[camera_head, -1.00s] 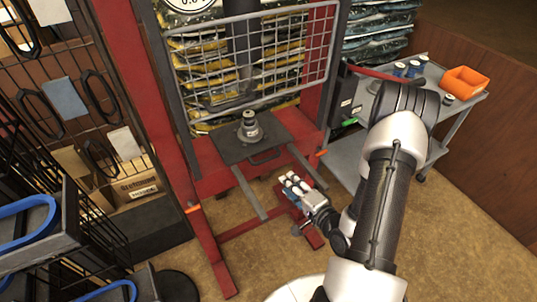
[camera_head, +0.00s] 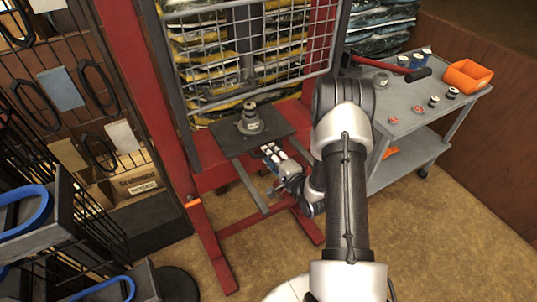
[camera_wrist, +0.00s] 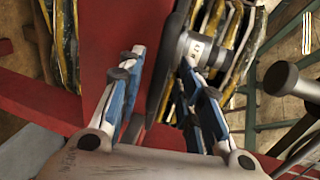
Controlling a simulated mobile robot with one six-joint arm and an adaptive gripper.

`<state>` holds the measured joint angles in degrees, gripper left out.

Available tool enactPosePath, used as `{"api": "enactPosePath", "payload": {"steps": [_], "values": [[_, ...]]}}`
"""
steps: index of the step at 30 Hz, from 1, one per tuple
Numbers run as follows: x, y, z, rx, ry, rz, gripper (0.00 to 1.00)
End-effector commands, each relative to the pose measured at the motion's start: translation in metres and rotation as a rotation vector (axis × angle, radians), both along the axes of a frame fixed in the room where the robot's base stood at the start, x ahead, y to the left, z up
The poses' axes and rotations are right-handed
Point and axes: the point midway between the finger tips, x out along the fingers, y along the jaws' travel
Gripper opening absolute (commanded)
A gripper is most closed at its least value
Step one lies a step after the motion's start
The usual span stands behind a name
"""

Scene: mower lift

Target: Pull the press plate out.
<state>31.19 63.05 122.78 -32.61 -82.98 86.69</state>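The dark press plate (camera_head: 228,141) lies on the red press frame below the mesh guard, with a stepped grey metal part (camera_head: 250,120) standing on it. My gripper (camera_head: 270,152) is at the plate's front edge, where the handle is hidden behind it. In the wrist view my gripper (camera_wrist: 162,60) has its two blue-padded fingers apart. The dark plate (camera_wrist: 172,75) shows edge-on between them, and the metal part (camera_wrist: 196,46) is just beyond the right finger. I cannot tell whether the fingers touch the plate or its handle.
Two grey rails (camera_head: 250,187) jut forward from the press. The mesh guard (camera_head: 262,55) is above the plate. A grey cart (camera_head: 411,104) at right carries an orange bin (camera_head: 467,76) and small parts. A wire rack (camera_head: 75,215) stands at left.

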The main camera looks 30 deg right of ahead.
Motion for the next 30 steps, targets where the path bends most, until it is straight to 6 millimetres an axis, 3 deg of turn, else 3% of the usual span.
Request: {"api": "enactPosePath", "payload": {"steps": [6,16,30], "values": [[0.021,0.001,-0.005,-0.001,0.001,0.000,0.32],[0.024,0.000,-0.005,0.000,0.001,-0.001,0.32],[0.024,0.000,-0.005,-0.001,0.001,-0.001,0.01]]}}
